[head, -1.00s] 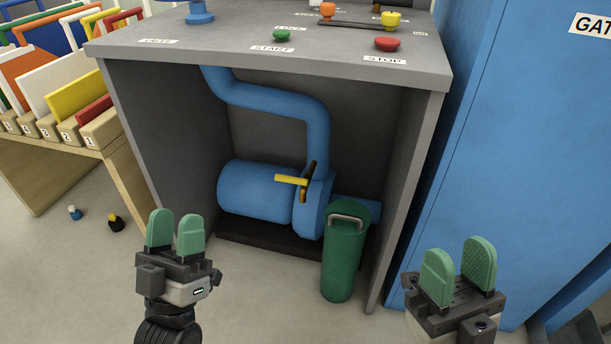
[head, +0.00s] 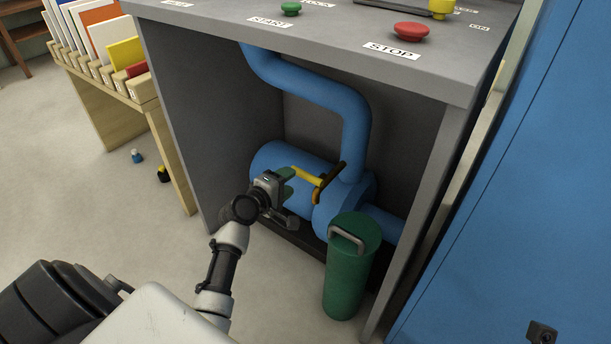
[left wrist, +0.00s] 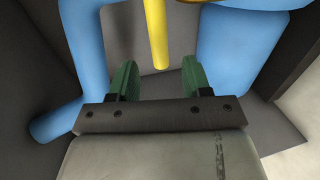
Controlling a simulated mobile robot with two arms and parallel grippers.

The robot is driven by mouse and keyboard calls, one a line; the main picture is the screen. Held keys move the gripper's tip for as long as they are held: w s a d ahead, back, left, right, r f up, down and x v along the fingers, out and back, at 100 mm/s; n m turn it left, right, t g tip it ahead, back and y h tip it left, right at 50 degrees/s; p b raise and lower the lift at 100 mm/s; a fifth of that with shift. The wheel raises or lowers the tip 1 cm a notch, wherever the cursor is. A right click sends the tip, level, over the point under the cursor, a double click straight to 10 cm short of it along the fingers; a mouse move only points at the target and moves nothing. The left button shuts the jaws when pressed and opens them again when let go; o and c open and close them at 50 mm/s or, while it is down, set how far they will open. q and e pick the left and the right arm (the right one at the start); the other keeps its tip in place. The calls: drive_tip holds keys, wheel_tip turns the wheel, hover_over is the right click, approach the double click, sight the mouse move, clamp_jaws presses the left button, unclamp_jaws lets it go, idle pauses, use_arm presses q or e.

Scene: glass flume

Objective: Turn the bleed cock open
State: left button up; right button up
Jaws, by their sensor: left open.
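The jaws of my right gripper are out of view.
A green cylinder (head: 349,275) with a grey handle stands right of the pump. The console top (head: 340,35) overhangs it, with a side panel (head: 425,215) at right. A blue pipe (head: 357,125) rises behind the lever.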

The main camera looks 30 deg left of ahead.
sight(301, 173)
use_arm(q)
drive_tip(key=shift+b+x, duration=0.95)
drive_tip(key=shift+x, duration=2.15)
drive_tip(key=shift+c, duration=0.3)
clamp_jaws()
